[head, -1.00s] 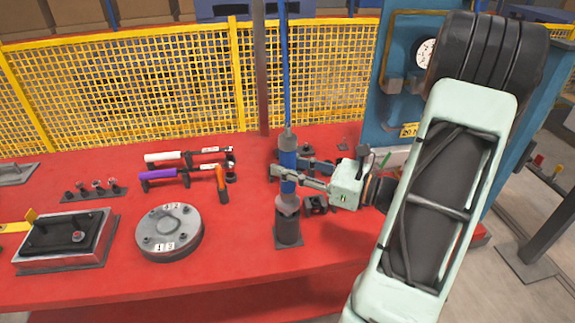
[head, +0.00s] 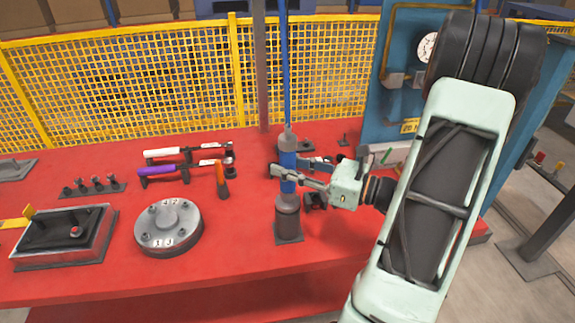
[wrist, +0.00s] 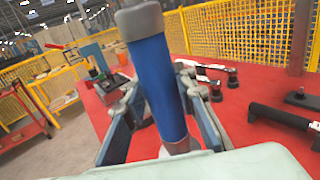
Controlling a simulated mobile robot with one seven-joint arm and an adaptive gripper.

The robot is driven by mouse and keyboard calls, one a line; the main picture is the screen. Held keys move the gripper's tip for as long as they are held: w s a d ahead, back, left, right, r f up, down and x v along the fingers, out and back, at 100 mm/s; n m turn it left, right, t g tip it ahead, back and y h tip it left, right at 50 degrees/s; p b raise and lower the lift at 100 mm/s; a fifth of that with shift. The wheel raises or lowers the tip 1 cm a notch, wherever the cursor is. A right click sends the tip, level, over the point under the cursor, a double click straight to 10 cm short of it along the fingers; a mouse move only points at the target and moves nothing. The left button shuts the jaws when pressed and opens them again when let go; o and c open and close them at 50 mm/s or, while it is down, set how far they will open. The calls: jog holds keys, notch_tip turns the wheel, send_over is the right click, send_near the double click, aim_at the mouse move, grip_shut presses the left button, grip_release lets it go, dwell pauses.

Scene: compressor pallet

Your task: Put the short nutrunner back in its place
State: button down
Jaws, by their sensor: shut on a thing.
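The short nutrunner (head: 288,161) is an upright tool with a blue body and grey ends, with a blue line running up from its top. My gripper (head: 285,178) is shut on its blue body from the right. The blue body (wrist: 158,85) also fills the middle of the wrist view, between the two fingers. Its lower grey part stands in line with a dark square-based holder (head: 288,228) on the red table and meets its top. I cannot tell how deep it sits. The tool's lower tip is hidden.
The red table (head: 110,285) carries a grey round flange (head: 168,228), white-handled (head: 165,153) and purple-handled (head: 160,171) wrenches, an orange-handled tool (head: 222,182) and a black-topped box (head: 65,235). Dark tools lie just behind my gripper. A blue panel with a gauge stands at right.

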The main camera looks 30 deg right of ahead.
jog(key=shift+f+b, duration=0.3)
jog(key=shift+f, duration=0.1)
jog(key=c, duration=1.6)
grip_release()
jog(key=shift+o, duration=0.5)
jog(key=shift+f, duration=0.1)
jog(key=shift+s, duration=0.1)
jog(key=v, duration=1.2)
